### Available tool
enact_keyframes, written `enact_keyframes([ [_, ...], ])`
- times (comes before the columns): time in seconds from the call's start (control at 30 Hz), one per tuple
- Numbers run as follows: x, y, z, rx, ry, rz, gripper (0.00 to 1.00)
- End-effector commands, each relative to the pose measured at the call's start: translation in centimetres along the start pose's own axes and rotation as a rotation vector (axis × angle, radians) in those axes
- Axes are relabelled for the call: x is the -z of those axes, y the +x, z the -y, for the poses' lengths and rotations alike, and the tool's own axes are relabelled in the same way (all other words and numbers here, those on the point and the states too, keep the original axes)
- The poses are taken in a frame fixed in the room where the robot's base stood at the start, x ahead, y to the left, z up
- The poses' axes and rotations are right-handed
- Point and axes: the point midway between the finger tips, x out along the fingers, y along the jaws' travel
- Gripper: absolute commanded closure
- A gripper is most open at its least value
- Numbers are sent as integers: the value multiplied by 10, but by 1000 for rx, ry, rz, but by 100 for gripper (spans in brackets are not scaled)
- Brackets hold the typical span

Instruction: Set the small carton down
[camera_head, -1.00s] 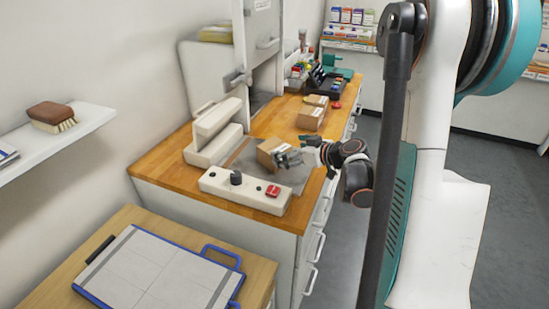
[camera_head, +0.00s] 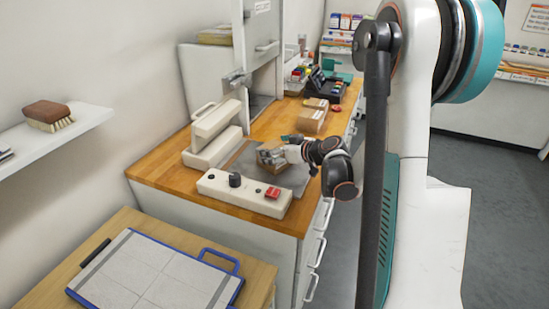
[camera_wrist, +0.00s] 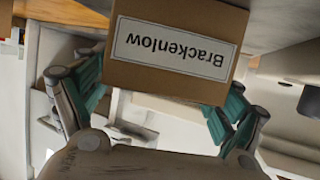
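The small carton (camera_head: 269,156) is a brown box over the grey plate (camera_head: 297,179) on the wooden counter. In the wrist view the carton (camera_wrist: 178,82) fills the top middle, its white "Brackenlow" label upside down. My gripper (camera_head: 288,152) reaches it from the right. In the wrist view the teal fingers of my gripper (camera_wrist: 165,92) lie at the carton's two sides and appear shut on it. Their tips are partly hidden by the carton. I cannot tell whether its underside touches the plate.
A cream device (camera_head: 215,135) stands left of the plate, and a control box (camera_head: 243,195) with a black knob and red button in front. Other cartons (camera_head: 311,121) sit farther back. A clipboard-like board (camera_head: 155,275) lies on the lower table.

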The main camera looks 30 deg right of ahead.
Motion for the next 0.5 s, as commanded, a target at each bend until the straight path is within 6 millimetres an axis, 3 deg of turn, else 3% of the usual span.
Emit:
enact_keyframes([
  [0.03,0,0,0,0,0,0,38],
  [0.1,0,0,0,0,0,0,54],
  [0.13,0,0,0,0,0,0,55],
  [0.5,2,-1,0,0,0,0,60],
])
